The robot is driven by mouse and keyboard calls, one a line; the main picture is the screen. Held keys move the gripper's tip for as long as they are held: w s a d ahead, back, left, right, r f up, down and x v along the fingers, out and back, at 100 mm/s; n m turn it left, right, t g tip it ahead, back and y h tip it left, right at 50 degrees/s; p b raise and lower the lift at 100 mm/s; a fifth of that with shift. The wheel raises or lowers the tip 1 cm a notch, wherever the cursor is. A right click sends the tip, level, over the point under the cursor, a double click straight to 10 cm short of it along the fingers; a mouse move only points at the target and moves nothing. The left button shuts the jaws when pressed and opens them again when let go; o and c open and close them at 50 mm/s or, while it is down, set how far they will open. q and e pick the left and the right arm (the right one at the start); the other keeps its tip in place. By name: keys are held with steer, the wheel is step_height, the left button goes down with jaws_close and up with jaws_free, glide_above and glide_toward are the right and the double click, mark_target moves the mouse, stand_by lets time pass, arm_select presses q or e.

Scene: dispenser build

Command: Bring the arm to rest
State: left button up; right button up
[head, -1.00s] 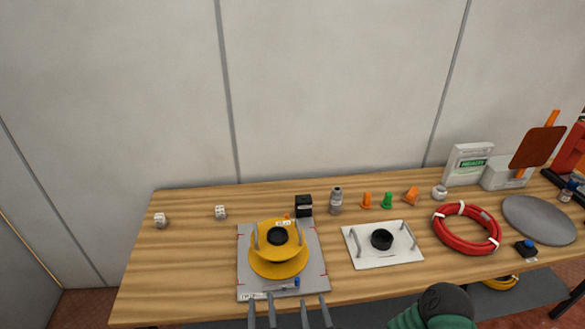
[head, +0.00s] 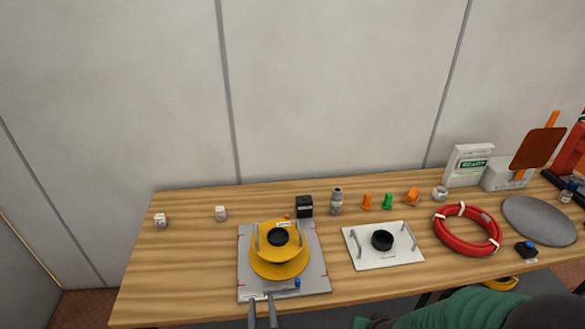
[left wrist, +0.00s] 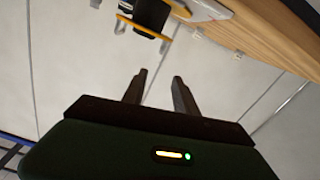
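My left gripper (head: 262,310) shows at the bottom edge of the head view, its two grey fingers apart, in front of the near edge of the grey plate (head: 312,285). In the left wrist view my left gripper (left wrist: 158,80) is open with nothing between its fingers. A yellow dispenser with a black centre (head: 280,262) stands on the grey plate, apart from the fingers. My right arm's green sleeve (head: 450,309) fills the bottom right of the head view; the right gripper's fingers do not show.
On the wooden table (head: 185,265) are a white plate with a black ring (head: 360,255), a red hose coil (head: 442,232), a grey disc (head: 540,220), a grey bottle (head: 336,203), a black box (head: 304,207) and orange and green parts (head: 388,201). The table's left side is mostly clear.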

arm_select(q)
steer(key=s+d+f+m+g+h, duration=0.2)
steer(key=d+f+m+g+h, duration=0.45)
steer(key=d+m+h, duration=0.35)
steer(key=s+a+g+y, duration=0.3)
steer(key=a+g+y, duration=0.15)
steer(key=a, duration=0.75)
steer(key=s+a+r+n+g+y, duration=0.3)
steer(key=s+a+r+n, duration=0.3)
steer(key=s+a+r, duration=0.3)
step_height(320, 180, up, 2)
steer(key=shift+s+a+r+g, duration=0.2)
steer(key=shift+a+g, duration=0.2)
steer(key=shift+g, duration=0.2)
arm_select(e)
steer(key=s+d+r+n+g, duration=0.2)
steer(key=s+r+n, duration=0.1)
steer(key=s, duration=0.4)
steer(key=shift+d+r+n+g+h, duration=0.3)
steer(key=shift+d+r+n+h, duration=0.1)
steer(key=shift+r, duration=0.3)
arm_select(q)
steer(key=shift+s, duration=0.1)
arm_select(e)
steer(key=shift+s, duration=0.2)
